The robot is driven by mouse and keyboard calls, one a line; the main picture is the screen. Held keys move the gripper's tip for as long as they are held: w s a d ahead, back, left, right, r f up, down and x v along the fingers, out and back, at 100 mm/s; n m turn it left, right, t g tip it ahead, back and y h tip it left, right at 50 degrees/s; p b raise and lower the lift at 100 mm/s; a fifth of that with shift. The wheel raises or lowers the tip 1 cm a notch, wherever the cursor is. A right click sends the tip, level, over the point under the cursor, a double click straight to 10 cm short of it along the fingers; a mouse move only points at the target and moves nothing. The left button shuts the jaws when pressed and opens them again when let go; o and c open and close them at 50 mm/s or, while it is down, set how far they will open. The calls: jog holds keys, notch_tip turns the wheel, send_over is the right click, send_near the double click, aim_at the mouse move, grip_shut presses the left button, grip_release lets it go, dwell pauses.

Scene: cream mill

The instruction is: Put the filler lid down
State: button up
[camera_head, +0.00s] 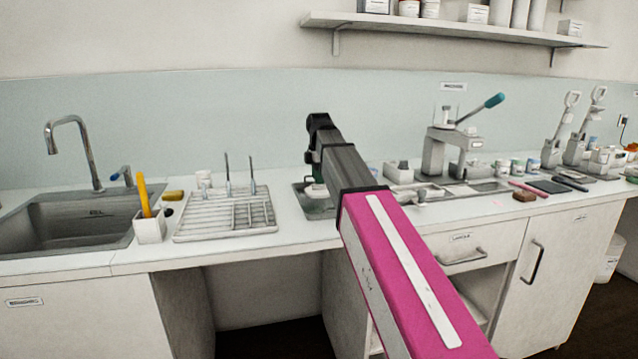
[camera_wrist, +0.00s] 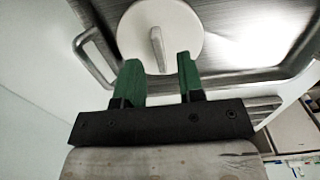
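The filler lid (camera_wrist: 190,28) is a round cream disc with an upright bar-shaped grip (camera_wrist: 157,48), seen in the wrist view. It appears to lie on or just above a brushed metal surface (camera_wrist: 245,30). My gripper (camera_wrist: 159,62) is open, its two green fingers spread with a gap on either side of the grip. The fingertips are close to the lid's near edge, and I cannot tell whether they touch it. In the head view my arm reaches over the counter to a shallow metal tray (camera_head: 300,190); the arm hides much of that spot, and the lid is not clear there.
A drying rack (camera_head: 225,218) with upright rods and a white holder with a yellow handle (camera_head: 149,228) stand left of my arm, near the sink (camera_head: 75,225). A lever press (camera_head: 455,150) stands right. A curved metal handle (camera_wrist: 92,60) is close to my gripper in the wrist view.

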notch_tip(320, 180, up, 10)
dwell(0.4)
